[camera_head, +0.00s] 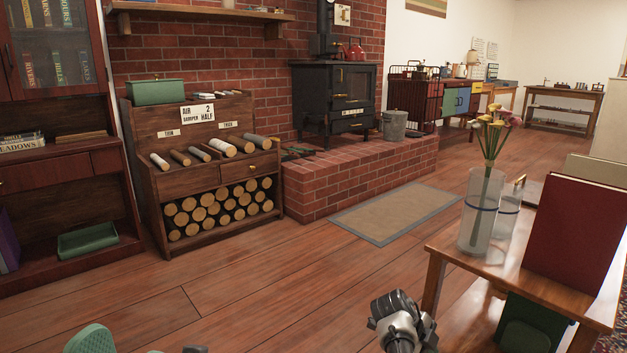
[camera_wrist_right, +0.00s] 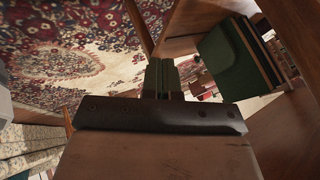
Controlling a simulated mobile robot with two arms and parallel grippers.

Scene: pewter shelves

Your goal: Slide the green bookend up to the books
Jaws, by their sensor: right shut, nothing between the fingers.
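A dark green upright panel, likely the green bookend (camera_head: 530,325), shows under the small wooden table at the lower right of the head view. A dark green panel (camera_wrist_right: 225,62) with a layered edge also shows at the upper right of the wrist view; I cannot tell which part is bookend and which is book. My right gripper (camera_head: 402,325) is in front of the table's left side in the head view. Its fingers (camera_wrist_right: 162,75) are shut and empty, apart from the green panel. A large red book-like panel (camera_head: 578,238) stands on the tabletop.
A glass vase (camera_head: 481,210) with flowers and a smaller glass (camera_head: 507,215) stand on the table (camera_head: 500,276). The table leg (camera_head: 433,285) is near my right gripper. Open wooden floor (camera_head: 270,290) lies to the left. A patterned rug (camera_wrist_right: 75,45) shows in the wrist view.

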